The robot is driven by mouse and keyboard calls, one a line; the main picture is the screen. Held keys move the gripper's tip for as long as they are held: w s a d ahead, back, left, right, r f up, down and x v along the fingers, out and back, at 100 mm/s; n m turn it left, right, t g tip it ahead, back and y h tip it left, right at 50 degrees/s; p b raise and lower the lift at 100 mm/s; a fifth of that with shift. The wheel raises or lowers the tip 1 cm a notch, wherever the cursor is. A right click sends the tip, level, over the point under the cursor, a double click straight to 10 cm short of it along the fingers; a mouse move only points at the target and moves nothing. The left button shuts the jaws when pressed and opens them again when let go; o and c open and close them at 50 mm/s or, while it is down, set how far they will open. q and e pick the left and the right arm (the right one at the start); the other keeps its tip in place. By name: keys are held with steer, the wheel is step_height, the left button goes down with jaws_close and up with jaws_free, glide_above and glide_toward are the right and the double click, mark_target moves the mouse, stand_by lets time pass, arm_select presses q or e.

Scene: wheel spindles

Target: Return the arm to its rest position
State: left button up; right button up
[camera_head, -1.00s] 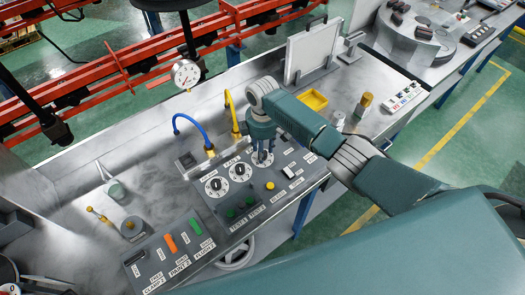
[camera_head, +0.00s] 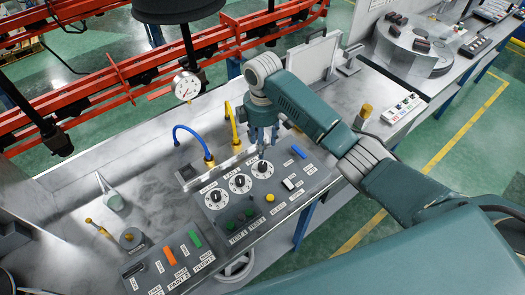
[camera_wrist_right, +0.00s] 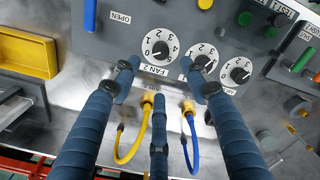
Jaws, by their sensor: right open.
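My right arm (camera_head: 318,112) reaches in from the right in the head view. Its gripper (camera_head: 262,140) points down above the far edge of the grey control panel (camera_head: 285,205), just behind the nearest dial (camera_head: 262,168). In the right wrist view the gripper (camera_wrist_right: 160,78) has its blue fingers spread with nothing between them. Three white dials with black knobs show there, the FAN 2 dial (camera_wrist_right: 160,47) closest to the fingertips. One finger partly covers the middle dial (camera_wrist_right: 200,66). My left gripper is not in view.
Blue (camera_head: 190,130) and yellow (camera_head: 232,122) hoses rise behind the panel, close to the gripper. A pressure gauge (camera_head: 187,85) stands farther back. A white upright board (camera_head: 315,52) is behind the arm. A yellow tray (camera_wrist_right: 28,52) lies beside the panel.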

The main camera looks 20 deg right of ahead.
steer(key=shift+r, duration=0.5)
steer(key=shift+f, duration=0.1)
